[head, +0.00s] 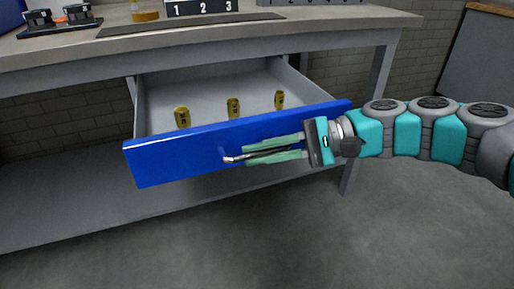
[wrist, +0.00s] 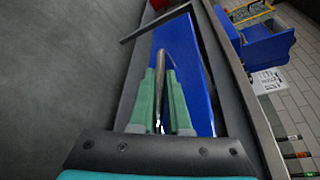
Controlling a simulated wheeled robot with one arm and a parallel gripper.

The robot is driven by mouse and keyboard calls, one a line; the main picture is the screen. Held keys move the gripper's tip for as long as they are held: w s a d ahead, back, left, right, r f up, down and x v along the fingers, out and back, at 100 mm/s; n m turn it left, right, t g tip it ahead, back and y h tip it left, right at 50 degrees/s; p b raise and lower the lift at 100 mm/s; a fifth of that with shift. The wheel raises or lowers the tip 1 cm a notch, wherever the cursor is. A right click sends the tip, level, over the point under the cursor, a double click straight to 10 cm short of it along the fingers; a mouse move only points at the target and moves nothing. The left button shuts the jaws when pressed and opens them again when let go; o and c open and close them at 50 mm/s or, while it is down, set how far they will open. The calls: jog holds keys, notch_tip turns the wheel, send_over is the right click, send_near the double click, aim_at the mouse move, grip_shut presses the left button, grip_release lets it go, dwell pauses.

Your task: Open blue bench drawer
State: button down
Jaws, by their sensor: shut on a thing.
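The blue bench drawer (head: 165,161) stands pulled well out from under the bench in the head view, with its grey inside (head: 210,92) exposed. Its metal handle (head: 232,158) runs along the blue front. My gripper (head: 250,156) reaches in from the right, with its green fingers lying along the front and shut on the handle. In the wrist view, the handle (wrist: 266,82) sits between the fingers of my gripper (wrist: 162,90), against the blue drawer front (wrist: 188,50). Part of the handle is hidden by the fingers.
Three yellow items (head: 233,108) stand inside the drawer. The grey bench top (head: 330,27) holds a numbered block (head: 200,7) and a black fixture (head: 60,20). A bench leg (head: 378,85) stands right of the drawer. The floor (head: 270,230) in front is clear.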

jog(key=c, duration=0.9)
grip_release()
jog(key=v, duration=0.8)
jog(key=shift+f, duration=0.1)
